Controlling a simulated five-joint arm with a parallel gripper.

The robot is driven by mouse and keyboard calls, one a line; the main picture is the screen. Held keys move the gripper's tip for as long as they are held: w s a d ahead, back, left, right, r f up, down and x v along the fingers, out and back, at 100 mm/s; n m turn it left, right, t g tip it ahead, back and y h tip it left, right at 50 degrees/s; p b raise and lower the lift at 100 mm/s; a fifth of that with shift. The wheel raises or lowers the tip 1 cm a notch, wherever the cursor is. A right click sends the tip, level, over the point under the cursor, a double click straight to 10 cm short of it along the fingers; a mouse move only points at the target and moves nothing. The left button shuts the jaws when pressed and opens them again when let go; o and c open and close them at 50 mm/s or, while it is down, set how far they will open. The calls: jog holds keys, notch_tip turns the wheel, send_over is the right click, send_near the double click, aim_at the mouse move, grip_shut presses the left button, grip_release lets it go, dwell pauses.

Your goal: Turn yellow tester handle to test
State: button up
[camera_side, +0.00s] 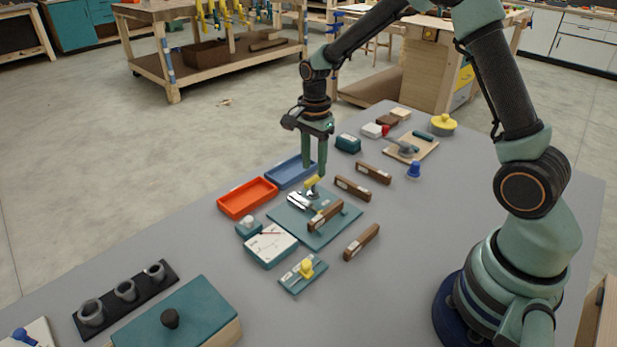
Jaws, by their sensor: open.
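A yellow handle (312,182) tops a small metal fixture (301,200) on a teal board (290,222). A brown bar with a pale label (326,216) lies on this board. My gripper (314,172) points straight down over the yellow handle, its two fingers open and their tips at or just above it; I cannot tell whether they touch. A second yellow piece, a knob (306,267), stands on a small teal plate (292,284) nearer the camera. A white-faced meter with a needle (270,243) sits left of that plate.
An orange tray (247,198) and a blue tray (290,171) lie left of my gripper. Several brown bars (361,241) lie to the right. A black rack with grey rings (125,297) and a teal-lidded box (190,313) stand front left. The table's right middle is clear.

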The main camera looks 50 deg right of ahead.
aim_at(314, 186)
jog(key=shift+f, duration=1.5)
grip_shut()
